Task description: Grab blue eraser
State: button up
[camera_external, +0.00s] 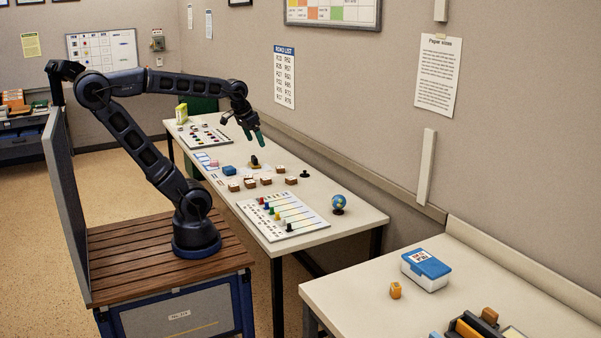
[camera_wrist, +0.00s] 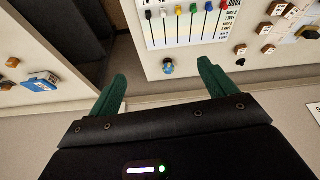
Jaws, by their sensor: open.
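A board with coloured pegs (camera_external: 283,217) lies at the table's near end, beside the globe (camera_external: 338,203). A dark stamp-like object (camera_external: 254,163) stands near the blue block. A blue-and-white box (camera_external: 426,268) is on the nearer table. The wall (camera_external: 350,150) runs along the table's right side.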

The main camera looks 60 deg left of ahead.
jog(key=w+a+r+n+g, duration=0.1)
jog(key=w+a+r+n, duration=0.15)
jog(key=w+a, duration=0.6)
jog(key=w+a+r+n+g, duration=0.1)
jog(key=w+a+r+n, duration=0.15)
jog(key=w+a, duration=0.55)
jog(key=w+a+f+n+g+h, duration=0.1)
jog(key=w+a+f+n, duration=0.15)
jog(key=a, duration=0.75)
jog(key=w+a+f+n, duration=0.2)
jog(key=w+a+f, duration=0.2)
jog(key=a, duration=0.6)
jog(key=w+a+f+n+g+h, duration=0.1)
jog(key=w+a+f+n, duration=0.2)
jog(key=a, duration=0.7)
jog(key=n+h, duration=0.3)
jog(key=n, duration=0.2)
send_near(229, 168)
jog(key=x, duration=0.4)
jog(key=shift+s+a+f, duration=0.2)
jog(key=shift+s+f, duration=0.15)
jog(key=shift+f, duration=0.1)
jog(key=shift+w+x, duration=0.2)
jog(key=shift+x, duration=1.15)
jog(key=shift+w+x, duration=0.2)
jog(key=shift+x, duration=1.2)
jog(key=shift+d, duration=0.1)
